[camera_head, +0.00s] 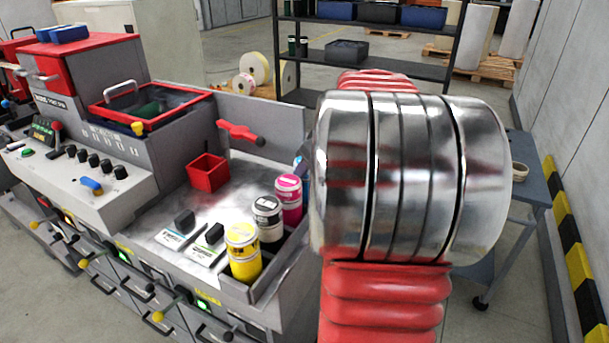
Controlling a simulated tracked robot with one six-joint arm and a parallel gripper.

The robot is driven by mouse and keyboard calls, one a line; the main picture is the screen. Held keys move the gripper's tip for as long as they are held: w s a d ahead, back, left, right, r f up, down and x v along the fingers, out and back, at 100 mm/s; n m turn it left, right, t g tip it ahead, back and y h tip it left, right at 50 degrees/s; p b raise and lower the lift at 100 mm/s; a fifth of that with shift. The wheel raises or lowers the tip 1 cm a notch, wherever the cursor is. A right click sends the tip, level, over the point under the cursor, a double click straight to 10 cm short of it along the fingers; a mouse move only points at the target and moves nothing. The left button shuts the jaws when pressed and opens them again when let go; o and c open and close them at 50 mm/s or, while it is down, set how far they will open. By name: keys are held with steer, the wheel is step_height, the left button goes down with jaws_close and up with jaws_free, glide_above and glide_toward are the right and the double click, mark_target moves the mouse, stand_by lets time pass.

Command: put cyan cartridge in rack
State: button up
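The grey rack (236,292) is at the right end of the machine's worktop. It holds a yellow cartridge (244,254) in front, a black cartridge (268,222) behind it and a magenta cartridge (289,198) at the back, all upright. I see no whole cyan cartridge. A small blue and white bit (298,159) shows at the left edge of my arm, behind the magenta cartridge; I cannot tell what it is. My arm's silver joint and red sleeves fill the right middle and hide what lies behind them. My gripper is not in view.
A red open box (207,173) and a red handle (240,133) are on the worktop left of the rack. A red-rimmed tray (152,104) stands further left. A dark shelf (370,62) is behind, and a grey trolley (527,170) is at the right.

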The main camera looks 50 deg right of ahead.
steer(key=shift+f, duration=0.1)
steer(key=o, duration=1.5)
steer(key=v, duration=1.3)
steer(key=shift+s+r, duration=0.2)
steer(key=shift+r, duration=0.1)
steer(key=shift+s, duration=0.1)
